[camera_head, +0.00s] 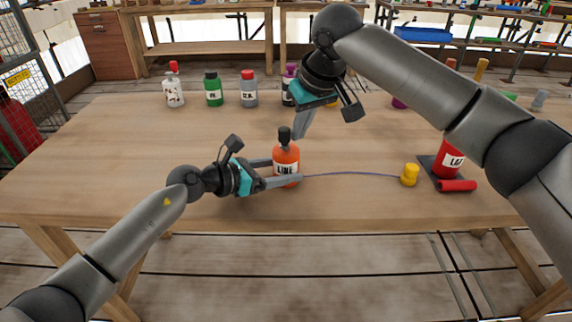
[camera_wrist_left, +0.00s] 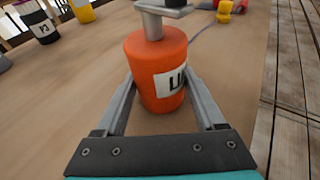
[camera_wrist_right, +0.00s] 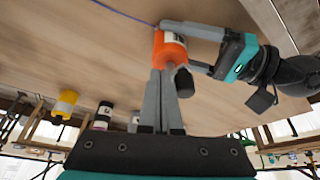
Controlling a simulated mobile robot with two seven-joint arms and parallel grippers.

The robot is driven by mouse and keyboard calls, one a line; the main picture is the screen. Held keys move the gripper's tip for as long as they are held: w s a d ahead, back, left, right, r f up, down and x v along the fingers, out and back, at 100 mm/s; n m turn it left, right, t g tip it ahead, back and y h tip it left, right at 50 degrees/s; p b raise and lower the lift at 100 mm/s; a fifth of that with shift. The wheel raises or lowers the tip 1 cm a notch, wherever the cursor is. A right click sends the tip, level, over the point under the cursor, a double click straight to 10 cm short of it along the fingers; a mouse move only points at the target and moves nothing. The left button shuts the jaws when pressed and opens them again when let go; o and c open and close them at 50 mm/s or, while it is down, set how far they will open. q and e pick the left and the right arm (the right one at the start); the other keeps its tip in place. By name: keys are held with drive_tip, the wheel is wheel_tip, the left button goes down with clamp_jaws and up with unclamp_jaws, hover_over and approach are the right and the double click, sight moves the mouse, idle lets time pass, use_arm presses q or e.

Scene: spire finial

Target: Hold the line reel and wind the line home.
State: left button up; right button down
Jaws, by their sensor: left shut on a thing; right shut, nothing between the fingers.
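The orange line reel (camera_head: 286,160), labelled LINE, stands upright near the table's front edge. My left gripper (camera_head: 286,176) is shut around its body; the left wrist view shows a finger on each side of the reel (camera_wrist_left: 160,80). A grey post with a crossbar (camera_wrist_left: 160,16) tops it there. A black knob (camera_head: 284,134) stands above the reel. My right gripper (camera_head: 299,136) is shut and empty, pointing down beside the knob; in the right wrist view the knob (camera_wrist_right: 184,82) is close by its fingers. Whether they touch is unclear. The thin blue line (camera_head: 345,174) runs right to a yellow piece (camera_head: 410,175).
A red container (camera_head: 447,160) stands on a dark mat at right, with a red cylinder (camera_head: 457,186) lying in front. Several bottles, including a green one (camera_head: 213,90), stand along the table's back. The table's left side (camera_head: 110,160) is clear.

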drive_tip(key=shift+s+a, duration=0.35)
drive_tip(key=shift+a, duration=0.2)
idle(0.7)
drive_tip(key=shift+s, duration=0.15)
drive_tip(key=shift+d, duration=0.1)
wheel_tip(320, 180, up, 7)
idle(0.8)
